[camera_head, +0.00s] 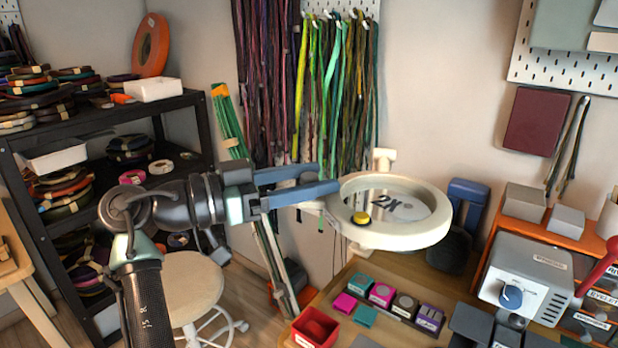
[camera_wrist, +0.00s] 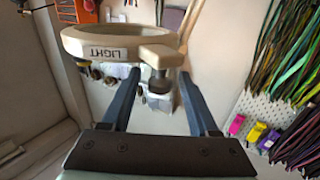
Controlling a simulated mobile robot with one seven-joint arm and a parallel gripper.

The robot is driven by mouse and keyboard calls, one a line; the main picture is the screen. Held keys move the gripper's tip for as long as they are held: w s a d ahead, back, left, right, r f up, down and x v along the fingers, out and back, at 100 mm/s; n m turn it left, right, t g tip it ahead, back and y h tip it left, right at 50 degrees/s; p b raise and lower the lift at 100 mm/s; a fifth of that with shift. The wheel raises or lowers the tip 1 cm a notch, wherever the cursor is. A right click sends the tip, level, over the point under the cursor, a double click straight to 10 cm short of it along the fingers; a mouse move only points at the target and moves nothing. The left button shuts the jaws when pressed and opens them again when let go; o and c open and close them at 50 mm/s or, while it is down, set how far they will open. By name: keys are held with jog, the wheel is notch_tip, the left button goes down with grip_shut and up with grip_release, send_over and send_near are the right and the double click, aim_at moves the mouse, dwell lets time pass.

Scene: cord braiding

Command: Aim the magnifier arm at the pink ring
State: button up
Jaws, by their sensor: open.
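The magnifier arm ends in a cream ring-shaped head (camera_head: 428,232) with a clear lens marked 2X and a yellow button at its near left edge. My gripper (camera_head: 328,178) is open at the left of this head, its two blue-grey fingers pointing at its rim. In the wrist view my gripper (camera_wrist: 157,82) has the magnifier's cream block and dark knob (camera_wrist: 158,84) between or just beyond its fingertips; contact is unclear. The head's rim (camera_wrist: 85,52) reads LIGHT there. A small pink ring (camera_head: 132,177) lies on the middle level of the black shelf at left.
The black shelf (camera_head: 100,112) carries several cord coils. A round stool (camera_head: 190,285) stands below my arm. The wooden bench (camera_head: 395,335) holds small pink, teal and purple boxes and a red bin (camera_head: 316,328). Hanging cords (camera_head: 265,80) cover the wall behind.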

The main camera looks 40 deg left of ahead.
jog(key=b+v, duration=0.1)
jog(key=v, duration=1.2)
jog(key=shift+f, duration=0.1)
